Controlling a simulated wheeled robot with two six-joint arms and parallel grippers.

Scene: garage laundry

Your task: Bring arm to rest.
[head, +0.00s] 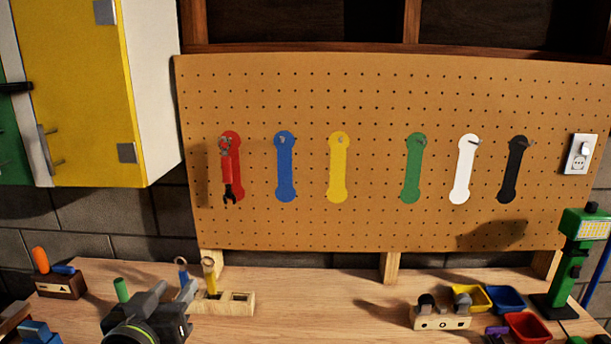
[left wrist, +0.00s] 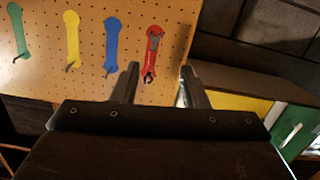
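My left gripper (head: 172,302) is low at the left of the head view, over the workbench (head: 330,305) and in front of the wooden block with several slots (head: 240,303). In the left wrist view its two fingers (left wrist: 158,76) stand apart with nothing between them, so it is open and empty. Beyond the fingers, apart from them, a red wrench (left wrist: 153,50) hangs on the pegboard (left wrist: 170,12). The red wrench (head: 227,170) also shows in the head view, over a red outline. My right gripper is not in view.
A blue-handled tool (head: 183,272) and a yellow-handled tool (head: 210,277) stand upright near my left gripper. A yellow cabinet (head: 80,90) hangs at upper left. Small bins (head: 527,327) and a green lamp (head: 573,260) stand at right. The bench's middle is clear.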

